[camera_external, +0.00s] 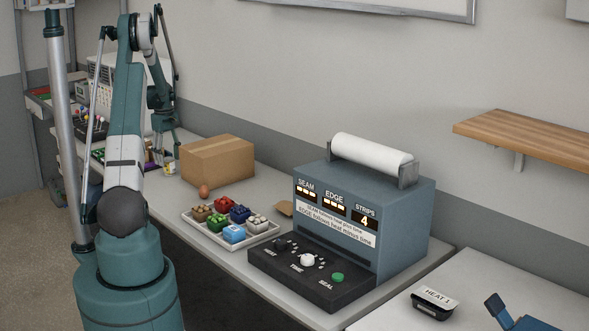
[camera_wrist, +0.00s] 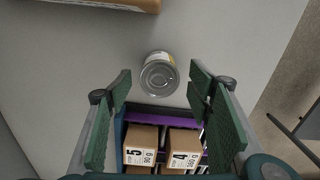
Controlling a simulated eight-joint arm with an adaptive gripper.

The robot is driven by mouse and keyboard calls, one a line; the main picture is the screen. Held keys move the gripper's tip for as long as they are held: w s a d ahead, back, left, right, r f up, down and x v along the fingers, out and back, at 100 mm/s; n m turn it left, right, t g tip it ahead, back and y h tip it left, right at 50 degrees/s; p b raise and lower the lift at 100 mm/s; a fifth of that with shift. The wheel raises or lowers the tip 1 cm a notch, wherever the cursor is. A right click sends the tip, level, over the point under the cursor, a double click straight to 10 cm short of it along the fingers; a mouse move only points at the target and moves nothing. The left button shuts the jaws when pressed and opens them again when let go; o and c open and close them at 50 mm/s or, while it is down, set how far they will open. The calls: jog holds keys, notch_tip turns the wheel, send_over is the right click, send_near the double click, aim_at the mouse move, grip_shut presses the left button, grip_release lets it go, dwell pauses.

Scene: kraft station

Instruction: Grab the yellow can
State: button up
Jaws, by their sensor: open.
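A can (camera_wrist: 158,75) stands on the grey table in the wrist view, seen mostly from above. Its metal lid faces me, and a strip of yellow label shows at its far side. My gripper (camera_wrist: 161,82) is open, with one green-padded finger to the left of the can and one to the right. The can is roughly centred between the fingertips, and I see no contact.
A purple-edged tray (camera_wrist: 182,112) holds small numbered cartons (camera_wrist: 141,145) close below the can in the wrist view. A cardboard box (camera_external: 218,161) stands nearby.

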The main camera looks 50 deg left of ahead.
aim_at(168, 159)
jog(key=shift+f, duration=1.65)
jog(key=shift+c, duration=0.2)
jog(key=c, duration=1)
